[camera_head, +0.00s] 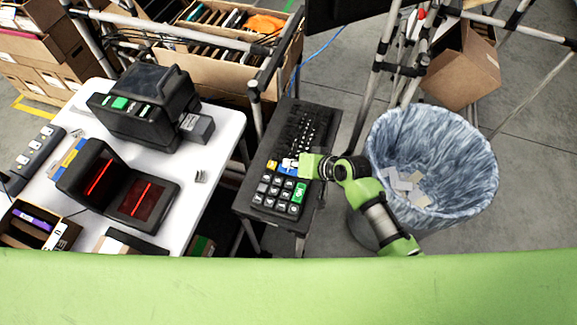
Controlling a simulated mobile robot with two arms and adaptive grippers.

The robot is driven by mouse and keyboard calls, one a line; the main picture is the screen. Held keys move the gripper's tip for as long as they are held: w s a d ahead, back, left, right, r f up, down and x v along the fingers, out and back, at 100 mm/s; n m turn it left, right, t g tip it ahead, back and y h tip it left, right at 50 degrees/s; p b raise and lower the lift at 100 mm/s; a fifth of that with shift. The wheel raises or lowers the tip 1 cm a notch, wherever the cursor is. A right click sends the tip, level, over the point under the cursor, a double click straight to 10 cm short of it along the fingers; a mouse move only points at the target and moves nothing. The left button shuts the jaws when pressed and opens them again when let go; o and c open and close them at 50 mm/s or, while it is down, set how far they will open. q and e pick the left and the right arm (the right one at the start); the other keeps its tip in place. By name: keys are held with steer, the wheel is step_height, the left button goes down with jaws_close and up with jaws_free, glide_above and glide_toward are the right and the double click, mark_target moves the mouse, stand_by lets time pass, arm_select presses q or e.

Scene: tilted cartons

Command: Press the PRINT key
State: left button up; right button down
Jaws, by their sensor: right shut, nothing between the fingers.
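A black keyboard (302,115) on a narrow dark stand has a block of larger keys (270,188) at its near end, mostly dark, with orange, white, blue and green ones. No key label is legible, so I cannot tell which is PRINT. A dark label printer (149,110) with green buttons stands on the white table. My right gripper (291,163) is shut and empty, over the upper edge of the larger keys. It hides some keys, and I cannot tell whether it touches any. My left gripper is out of view.
A bin with a blue-grey liner (470,165) stands right of my right arm. The white table (215,130) also holds a scanner with red lines (140,200). Metal racks and cartons (465,70) stand behind.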

mark_target(291, 170)
step_height(291, 170, up, 3)
steer(key=p, duration=0.3)
step_height(291, 170, up, 2)
steer(key=shift+p, duration=0.75)
stand_by(0.3)
